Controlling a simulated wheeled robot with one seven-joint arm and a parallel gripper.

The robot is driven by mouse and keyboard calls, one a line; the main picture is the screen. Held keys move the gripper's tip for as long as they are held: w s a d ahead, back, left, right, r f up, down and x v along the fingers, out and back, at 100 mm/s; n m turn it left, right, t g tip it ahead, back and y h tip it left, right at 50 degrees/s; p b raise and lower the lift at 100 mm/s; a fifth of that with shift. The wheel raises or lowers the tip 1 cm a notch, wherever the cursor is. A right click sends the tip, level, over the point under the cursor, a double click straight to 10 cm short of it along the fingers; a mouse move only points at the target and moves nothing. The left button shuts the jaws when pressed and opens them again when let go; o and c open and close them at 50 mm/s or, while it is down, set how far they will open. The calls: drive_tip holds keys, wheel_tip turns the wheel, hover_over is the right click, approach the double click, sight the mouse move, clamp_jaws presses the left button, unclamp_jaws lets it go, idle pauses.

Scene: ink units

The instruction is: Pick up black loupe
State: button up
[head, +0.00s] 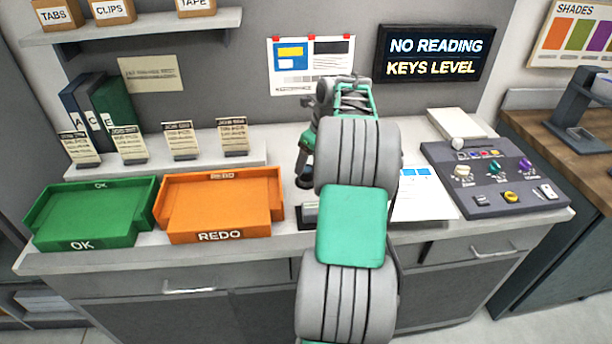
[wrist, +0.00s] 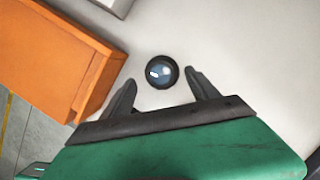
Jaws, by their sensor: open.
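The black loupe (wrist: 161,72) shows in the wrist view as a small round black ring with a shiny lens, lying on the pale counter. My gripper (wrist: 160,85) is open, with its two dark fingers apart. In that view the loupe appears just beyond the fingertips, roughly centred between them, and nothing is held. I cannot tell the height of the fingers above the counter. In the head view, my arm covers much of the counter's middle, and I cannot make out the loupe clearly there.
The orange REDO tray (head: 220,205) lies left of my arm and close to the gripper in the wrist view (wrist: 55,60). A green OK tray (head: 90,213) is farther left. A control panel (head: 490,205) and a printed sheet (head: 425,205) are on the right. Card stands (head: 182,140) line the back.

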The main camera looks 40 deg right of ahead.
sight(307, 169)
drive_tip(key=x, duration=0.5)
drive_tip(key=shift+s, duration=0.1)
drive_tip(key=shift+r, duration=0.1)
drive_tip(key=c, duration=1.5)
drive_tip(key=shift+o, duration=0.2)
drive_tip(key=shift+r, duration=0.1)
